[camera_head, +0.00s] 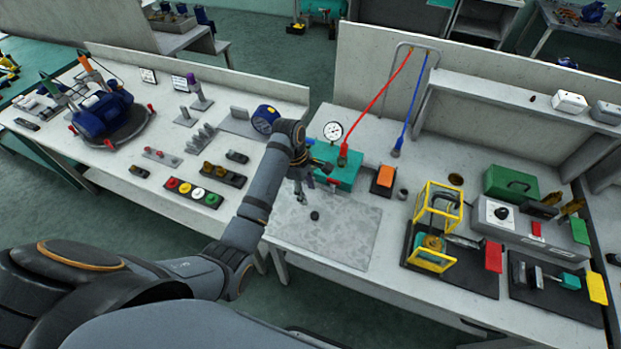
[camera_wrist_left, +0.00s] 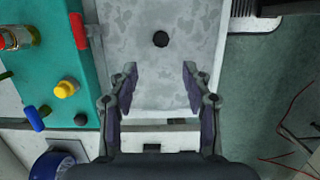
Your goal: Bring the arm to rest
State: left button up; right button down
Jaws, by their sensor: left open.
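My left arm reaches in from the left in the head view. My left gripper (camera_head: 305,192) hangs over the mottled grey plate (camera_head: 345,226) on the bench, close to the front of the teal block (camera_head: 345,172). In the left wrist view the gripper (camera_wrist_left: 159,90) is open, with nothing between its fingers. A small dark round piece (camera_head: 315,215) lies on the plate; it also shows in the left wrist view (camera_wrist_left: 160,39), beyond the fingertips and apart from them. My right gripper does not show.
The teal block carries a gauge (camera_head: 333,131) and a red hose (camera_head: 388,84). An orange-topped box (camera_head: 384,175) and a yellow frame (camera_head: 437,204) stand to the right. The left bench holds a blue pump (camera_head: 103,112) and a row of coloured buttons (camera_head: 193,190).

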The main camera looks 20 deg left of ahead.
pick_arm(q)
jog(key=s+a+r+m+t+y, duration=0.1)
jog(key=s+a+m+t+y, duration=0.15)
jog(key=s+m, duration=0.7)
jog(key=s+a+r+m+t+y, duration=0.1)
jog(key=s+a+m, duration=0.2)
jog(key=s+m, duration=0.65)
notch_tip(320, 180, down, 28)
jog(key=s+a+r+g+b, duration=0.1)
jog(key=s+a+b, duration=0.1)
jog(key=s+a, duration=0.1)
jog(key=s+a+f+n+g+b, duration=0.1)
jog(key=s+f+b, duration=0.1)
jog(key=s+f, duration=1.6)
jog(key=shift+s+f, duration=0.35)
jog(key=shift+f, duration=0.2)
